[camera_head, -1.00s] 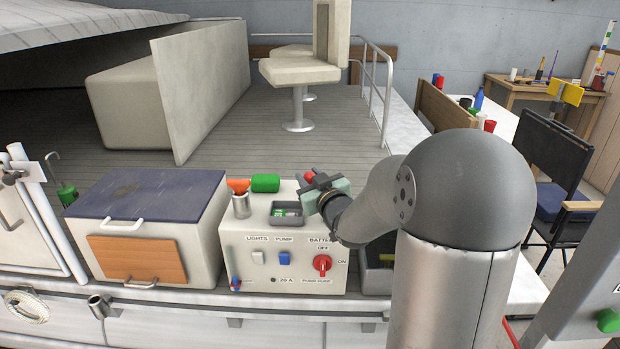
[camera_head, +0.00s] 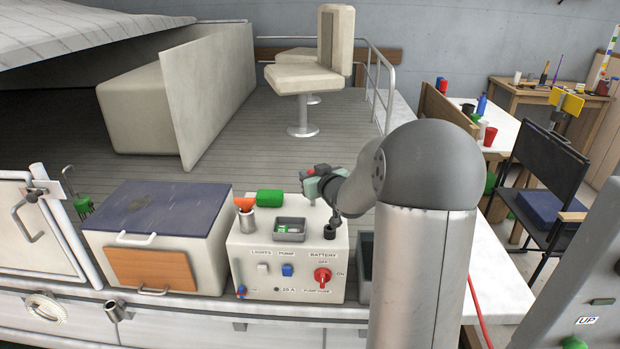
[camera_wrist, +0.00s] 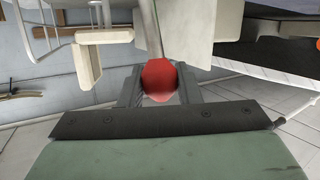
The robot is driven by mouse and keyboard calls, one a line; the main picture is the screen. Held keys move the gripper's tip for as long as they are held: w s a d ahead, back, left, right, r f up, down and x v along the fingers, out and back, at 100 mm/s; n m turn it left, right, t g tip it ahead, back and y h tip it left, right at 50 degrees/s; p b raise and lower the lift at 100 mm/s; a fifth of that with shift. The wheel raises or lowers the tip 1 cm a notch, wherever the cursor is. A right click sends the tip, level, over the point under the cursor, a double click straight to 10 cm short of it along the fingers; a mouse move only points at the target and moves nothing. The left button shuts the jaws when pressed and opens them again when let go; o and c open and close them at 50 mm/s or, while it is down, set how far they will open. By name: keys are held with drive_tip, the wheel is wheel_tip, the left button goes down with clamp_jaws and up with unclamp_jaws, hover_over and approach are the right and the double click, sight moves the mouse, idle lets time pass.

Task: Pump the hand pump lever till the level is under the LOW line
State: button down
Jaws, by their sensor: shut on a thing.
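My gripper (camera_head: 316,178) is above the right rear corner of the white console in the head view. In the wrist view the gripper (camera_wrist: 158,84) is shut on a red knob (camera_wrist: 160,78) at the end of a grey metal rod (camera_wrist: 149,28), which appears to be the pump lever. A small dark upright fitting (camera_head: 330,229) shows below the gripper on the console; whether the rod joins it is hidden. I see no level gauge or LOW line in either view.
A blue-lidded box (camera_head: 155,210) stands to the left.

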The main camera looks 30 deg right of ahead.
drive_tip(key=shift+w+d+r, duration=0.2)
drive_tip(key=shift+w+d, duration=0.05)
drive_tip(key=shift+w, duration=0.2)
drive_tip(key=shift+w+d+r, duration=0.15)
drive_tip(key=shift+w+d, duration=0.1)
drive_tip(key=shift+w, duration=0.2)
drive_tip(key=c, duration=1.1)
unclamp_jaws()
drive_tip(key=shift+w+d+f, duration=0.1)
drive_tip(key=shift+d, duration=0.05)
drive_tip(key=b+v, duration=0.1)
drive_tip(key=v, duration=1.6)
drive_tip(key=shift+s, duration=0.3)
